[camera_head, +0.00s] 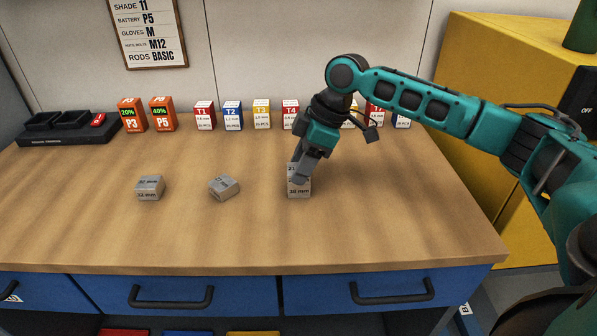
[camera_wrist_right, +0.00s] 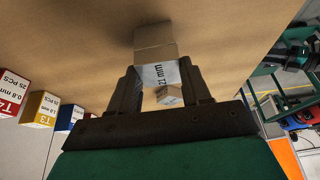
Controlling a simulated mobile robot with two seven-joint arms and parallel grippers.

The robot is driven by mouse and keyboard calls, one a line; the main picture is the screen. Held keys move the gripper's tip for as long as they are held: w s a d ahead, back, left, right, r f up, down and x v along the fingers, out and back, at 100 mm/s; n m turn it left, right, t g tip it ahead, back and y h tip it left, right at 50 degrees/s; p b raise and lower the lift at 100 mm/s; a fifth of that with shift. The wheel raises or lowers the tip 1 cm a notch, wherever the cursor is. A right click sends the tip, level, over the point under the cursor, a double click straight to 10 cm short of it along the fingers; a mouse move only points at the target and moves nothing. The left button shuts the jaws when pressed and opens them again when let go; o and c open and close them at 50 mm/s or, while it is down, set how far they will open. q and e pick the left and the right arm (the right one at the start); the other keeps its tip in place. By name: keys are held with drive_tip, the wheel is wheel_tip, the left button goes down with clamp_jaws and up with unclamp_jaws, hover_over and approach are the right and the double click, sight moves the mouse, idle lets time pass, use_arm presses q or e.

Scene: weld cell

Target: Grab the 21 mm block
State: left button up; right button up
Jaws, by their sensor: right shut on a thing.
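The grey 21 mm block (camera_wrist_right: 166,73) sits between the two fingers of my right gripper (camera_wrist_right: 160,88) in the wrist view, its label facing the camera. My right gripper (camera_head: 299,172) is shut on it and partly covers it in the head view. The 21 mm block (camera_head: 291,168) is at the top of a stack there, directly over a block marked 38 mm (camera_head: 299,190) that stands on the table. I cannot tell any gap between the two blocks. My left gripper is not in view.
A stack of grey blocks (camera_head: 150,187) stands at the left of the wooden table (camera_head: 390,215). A turned grey block (camera_head: 224,188) lies mid-table. Small coloured boxes, such as the red T1 box (camera_head: 204,115), line the back. A black tray (camera_head: 68,128) is at back left.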

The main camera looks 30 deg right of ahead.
drive_tip(key=shift+c, duration=1)
drive_tip(key=shift+r, duration=0.15)
